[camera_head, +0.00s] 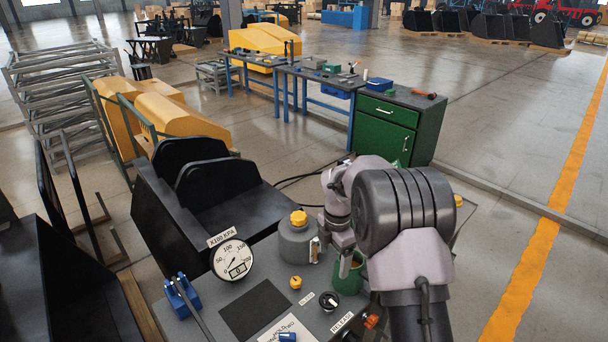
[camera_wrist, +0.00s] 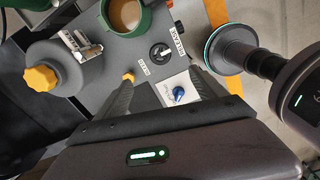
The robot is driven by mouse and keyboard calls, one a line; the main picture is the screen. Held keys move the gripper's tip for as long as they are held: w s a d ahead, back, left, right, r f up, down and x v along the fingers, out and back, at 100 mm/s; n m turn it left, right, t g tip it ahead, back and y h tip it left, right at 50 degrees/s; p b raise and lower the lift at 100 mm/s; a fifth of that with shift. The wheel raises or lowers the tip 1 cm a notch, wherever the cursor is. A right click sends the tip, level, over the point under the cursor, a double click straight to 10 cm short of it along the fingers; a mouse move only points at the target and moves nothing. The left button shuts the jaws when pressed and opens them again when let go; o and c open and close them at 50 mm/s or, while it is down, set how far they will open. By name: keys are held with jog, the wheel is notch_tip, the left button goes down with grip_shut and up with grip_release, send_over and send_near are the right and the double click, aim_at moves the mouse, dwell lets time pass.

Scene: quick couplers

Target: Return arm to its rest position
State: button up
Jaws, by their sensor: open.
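My gripper (camera_head: 343,262) hangs over the right part of the grey work surface, next to a green mug (camera_head: 351,276). In the wrist view its two dark fingers (camera_wrist: 163,85) are spread apart with nothing between them. The mug, with brown contents, also shows at the top of that view (camera_wrist: 127,18). My arm (camera_head: 405,215) reaches in from the lower right and hides part of the surface. A black rotary knob (camera_head: 329,300) with labels sits in front of the mug. A small yellow knob (camera_head: 295,282) is to its left.
A grey canister with a yellow cap (camera_head: 298,240) stands left of my gripper. A round gauge (camera_head: 232,259) stands farther left, beside a blue fitting (camera_head: 182,296). A black pad (camera_head: 254,310) lies at the front. A green cabinet (camera_head: 385,130) stands behind; open floor lies right.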

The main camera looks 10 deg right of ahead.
jog(key=s+a+r+m+t+b, duration=0.2)
jog(key=s+r+m+b, duration=0.5)
jog(key=s+r+m, duration=0.45)
jog(key=s+a+f+m+t+y+b, duration=0.1)
jog(key=s+m+b, duration=0.1)
jog(key=s+m, duration=0.5)
jog(key=s+a+f+m+t+y+b, duration=0.1)
jog(key=s+m+t+b, duration=0.1)
jog(key=s+m, duration=0.6)
jog(key=s+b, duration=0.1)
jog(key=s, duration=0.5)
jog(key=shift+s+a+t, duration=0.2)
jog(key=shift+a+t, duration=0.1)
